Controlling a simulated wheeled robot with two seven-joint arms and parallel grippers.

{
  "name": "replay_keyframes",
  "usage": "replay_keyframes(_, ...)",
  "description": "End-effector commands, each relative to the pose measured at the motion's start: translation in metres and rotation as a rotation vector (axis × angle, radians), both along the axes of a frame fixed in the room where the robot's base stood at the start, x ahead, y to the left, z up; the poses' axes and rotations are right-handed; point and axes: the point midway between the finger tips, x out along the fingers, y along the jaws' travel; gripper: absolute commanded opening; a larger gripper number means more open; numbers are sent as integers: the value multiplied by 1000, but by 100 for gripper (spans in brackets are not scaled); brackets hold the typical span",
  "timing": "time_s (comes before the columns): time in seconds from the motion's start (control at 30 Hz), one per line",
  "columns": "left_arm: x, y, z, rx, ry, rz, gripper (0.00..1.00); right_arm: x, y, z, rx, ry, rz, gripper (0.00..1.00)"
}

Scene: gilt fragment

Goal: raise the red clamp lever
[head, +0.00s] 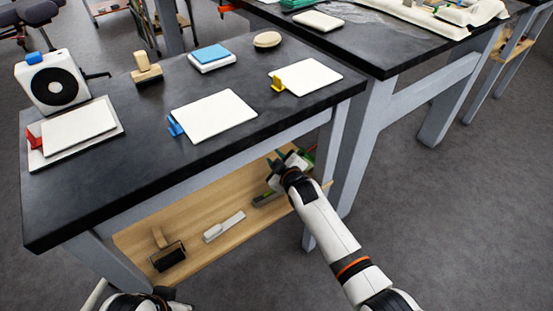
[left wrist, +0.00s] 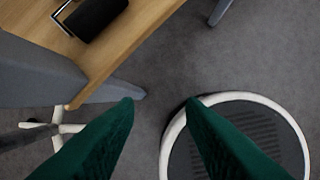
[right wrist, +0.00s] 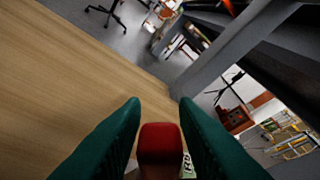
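The red clamp (head: 34,138) is at the left end of the dark tabletop, at the edge of a white board (head: 78,126). Its lever is too small to judge up or down. My right gripper (head: 285,163) is well right of it, low at the table's front, by the lower shelf. In the right wrist view a red block-like piece (right wrist: 160,150) sits between its green fingers (right wrist: 160,108); I cannot tell whether they grip it. My left gripper (left wrist: 160,102) is open and empty near the floor, beside the shelf's end.
A blue clamp (head: 175,126) and a yellow clamp (head: 278,85) sit at other white boards. A wooden-handled stamp (head: 146,70) and a white box with a black disc (head: 53,84) stand behind. The wooden shelf (head: 205,205) carries a black roller (head: 168,256).

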Motion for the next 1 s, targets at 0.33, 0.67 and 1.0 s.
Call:
replay_keyframes(0.33, 0, 0, 1, 0, -1, 0, 36, -1, 0, 0, 0, 1, 0, 36)
replay_keyframes(0.67, 13, -3, -43, 1, 29, -2, 36, -32, -13, 13, -2, 2, 0, 36)
replay_keyframes(1.0, 16, -4, -113, 3, 64, -9, 36, -86, -34, 31, -1, 3, 0, 36)
